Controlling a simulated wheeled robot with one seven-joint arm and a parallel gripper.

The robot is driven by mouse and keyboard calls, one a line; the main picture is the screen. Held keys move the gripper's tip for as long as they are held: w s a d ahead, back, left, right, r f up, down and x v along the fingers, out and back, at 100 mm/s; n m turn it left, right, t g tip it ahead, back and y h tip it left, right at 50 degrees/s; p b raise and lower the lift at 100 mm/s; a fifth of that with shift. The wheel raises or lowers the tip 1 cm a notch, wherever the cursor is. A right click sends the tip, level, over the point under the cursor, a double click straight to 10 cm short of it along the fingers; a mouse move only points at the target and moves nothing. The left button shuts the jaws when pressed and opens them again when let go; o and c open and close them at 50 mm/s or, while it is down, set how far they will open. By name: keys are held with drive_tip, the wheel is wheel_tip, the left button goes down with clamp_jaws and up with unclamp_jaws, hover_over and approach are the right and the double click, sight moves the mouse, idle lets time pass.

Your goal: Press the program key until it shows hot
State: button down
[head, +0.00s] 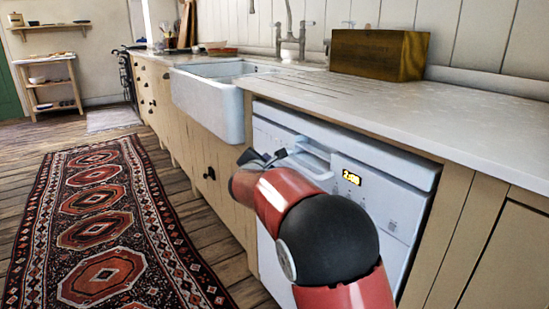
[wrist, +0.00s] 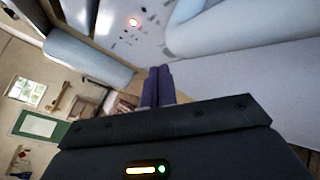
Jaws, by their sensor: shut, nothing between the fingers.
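The white dishwasher (head: 388,208) stands under the counter, with a control panel along its top. Its small display (head: 351,177) glows yellow with digits that look like 2:00; I cannot read the word hot there. My gripper (head: 262,158) is in front of the panel's left part, beside the door handle (head: 308,161). In the wrist view its fingers (wrist: 158,86) are together and empty. That view shows the white panel with small dark marks and a lit reddish ring (wrist: 133,22), apart from the fingertips. I cannot tell which mark is the program key.
A white sink (head: 208,100) juts out left of the dishwasher. A wooden box (head: 379,54) stands on the pale counter (head: 470,112). A patterned rug (head: 100,232) lies on the clear floor at left. My arm hides part of the dishwasher front.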

drive_tip(key=s+a, duration=0.3)
drive_tip(key=a, duration=0.2)
drive_tip(key=shift+s, duration=0.2)
idle(0.4)
idle(0.5)
